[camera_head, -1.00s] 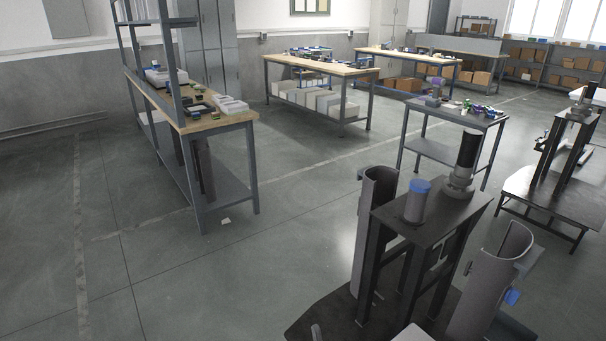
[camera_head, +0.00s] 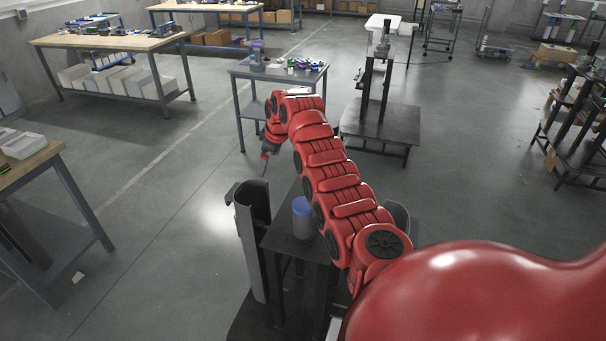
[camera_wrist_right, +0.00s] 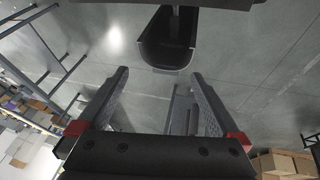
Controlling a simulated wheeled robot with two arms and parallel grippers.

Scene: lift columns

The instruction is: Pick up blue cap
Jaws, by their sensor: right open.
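A blue cap (camera_head: 301,204) tops a grey cylinder (camera_head: 303,225) standing upright on a dark stand (camera_head: 284,244), left of my red right arm in the head view. My right gripper (camera_head: 264,168) hangs beyond and left of the cap, near the top of a curved grey holder (camera_head: 246,240). In the wrist view my right gripper (camera_wrist_right: 160,78) is open with nothing between its fingers. An open half-round holder (camera_wrist_right: 165,58) shows past the fingertips there. I see no blue cap in the wrist view. My left gripper is not in view.
A second curved holder (camera_head: 398,217) is mostly hidden behind my arm. A small table (camera_head: 278,74) with coloured items and a dark stand on a low platform (camera_head: 380,122) are farther back. A workbench (camera_head: 22,166) is at the left. Open floor lies between them.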

